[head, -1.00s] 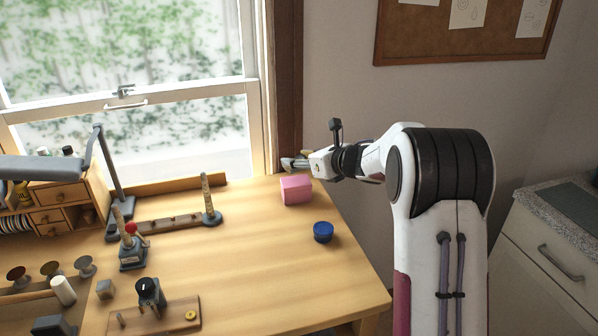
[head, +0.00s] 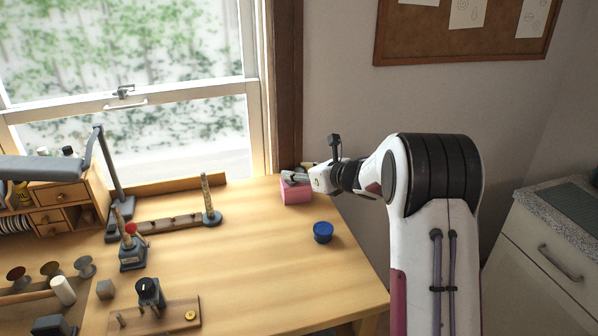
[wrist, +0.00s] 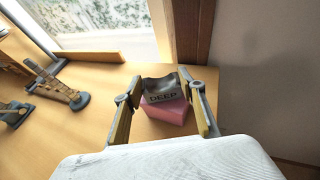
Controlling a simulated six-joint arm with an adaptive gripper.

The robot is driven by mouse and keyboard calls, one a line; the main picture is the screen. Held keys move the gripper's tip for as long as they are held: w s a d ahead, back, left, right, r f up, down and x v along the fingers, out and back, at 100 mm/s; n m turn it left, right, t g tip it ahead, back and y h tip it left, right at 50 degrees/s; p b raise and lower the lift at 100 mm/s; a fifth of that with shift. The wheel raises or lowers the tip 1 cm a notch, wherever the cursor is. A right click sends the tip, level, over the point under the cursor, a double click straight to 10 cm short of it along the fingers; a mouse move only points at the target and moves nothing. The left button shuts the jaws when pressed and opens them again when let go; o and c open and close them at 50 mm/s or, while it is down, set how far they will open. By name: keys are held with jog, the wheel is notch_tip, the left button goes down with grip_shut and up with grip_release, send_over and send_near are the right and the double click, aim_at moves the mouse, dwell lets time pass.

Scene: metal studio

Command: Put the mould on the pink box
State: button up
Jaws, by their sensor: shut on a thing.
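The mould (wrist: 162,91) is a grey block with a hollowed top and the word DEEP on its front. In the wrist view it sits between the two fingers of my gripper (wrist: 160,86), which is shut on it.
A blue round tub (head: 323,232) stands in front of the pink box. A wooden rack with a post (head: 211,205) is to the left. The window frame (head: 287,90) and wall rise close behind. The table (head: 265,270) is bare in the front middle.

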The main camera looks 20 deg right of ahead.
jog(key=o, duration=1.4)
jog(key=shift+f, duration=0.1)
jog(key=shift+o, duration=0.2)
jog(key=shift+r, duration=0.2)
jog(key=shift+s+d+r, duration=0.25)
jog(key=shift+s, duration=0.3)
jog(key=v, duration=1)
jog(key=shift+s, duration=0.35)
jog(key=shift+d+r, duration=0.1)
jog(key=shift+d, duration=0.05)
